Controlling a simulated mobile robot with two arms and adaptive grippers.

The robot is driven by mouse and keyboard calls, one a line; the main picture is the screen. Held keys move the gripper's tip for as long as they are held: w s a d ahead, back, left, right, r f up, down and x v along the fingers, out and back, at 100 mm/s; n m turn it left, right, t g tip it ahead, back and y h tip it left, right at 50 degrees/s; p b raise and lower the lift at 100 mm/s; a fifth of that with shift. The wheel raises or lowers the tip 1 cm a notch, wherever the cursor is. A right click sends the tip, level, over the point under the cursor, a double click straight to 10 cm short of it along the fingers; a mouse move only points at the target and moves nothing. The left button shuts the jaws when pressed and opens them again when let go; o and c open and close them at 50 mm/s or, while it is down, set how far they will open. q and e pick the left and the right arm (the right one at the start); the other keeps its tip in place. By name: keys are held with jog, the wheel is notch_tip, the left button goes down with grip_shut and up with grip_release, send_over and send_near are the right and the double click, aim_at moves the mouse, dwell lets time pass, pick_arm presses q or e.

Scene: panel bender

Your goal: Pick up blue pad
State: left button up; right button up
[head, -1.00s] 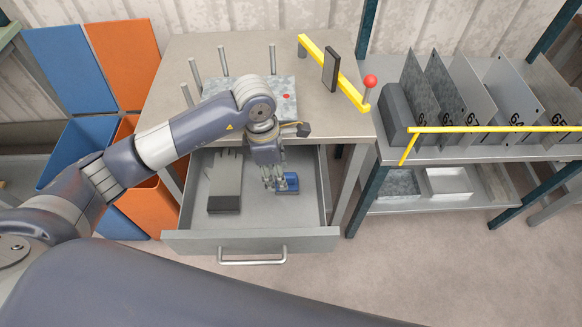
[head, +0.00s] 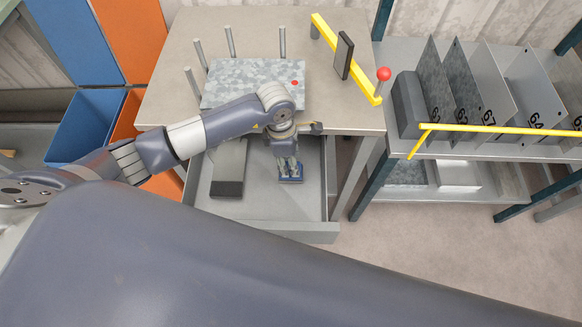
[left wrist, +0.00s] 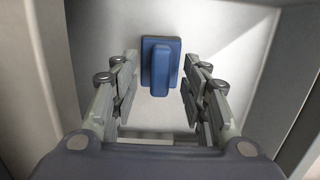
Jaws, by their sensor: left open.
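The blue pad (head: 291,179) lies on the floor of the open drawer, toward its right side. In the left wrist view the blue pad (left wrist: 160,66) shows a flat base with a raised block on top. My left gripper (head: 289,168) is above the pad in the drawer. In the left wrist view its fingers (left wrist: 161,85) are open, one on each side of the pad's near part, with gaps and nothing between them held. In the head view the gripper hides part of the pad. My right gripper is not in view.
The drawer (head: 258,206) also holds a grey and black block (head: 229,173) at left. Drawer walls stand close around my gripper. The table above carries a metal sheet (head: 240,80), upright pins and a yellow bar (head: 340,60). A shelf with plates (head: 490,85) stands at right.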

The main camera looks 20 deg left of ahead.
pick_arm(q)
jog(key=shift+d+f, duration=0.1)
jog(key=shift+f, duration=1)
grip_shut()
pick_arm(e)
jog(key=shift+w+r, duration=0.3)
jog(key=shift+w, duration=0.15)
pick_arm(q)
jog(key=shift+r, duration=0.15)
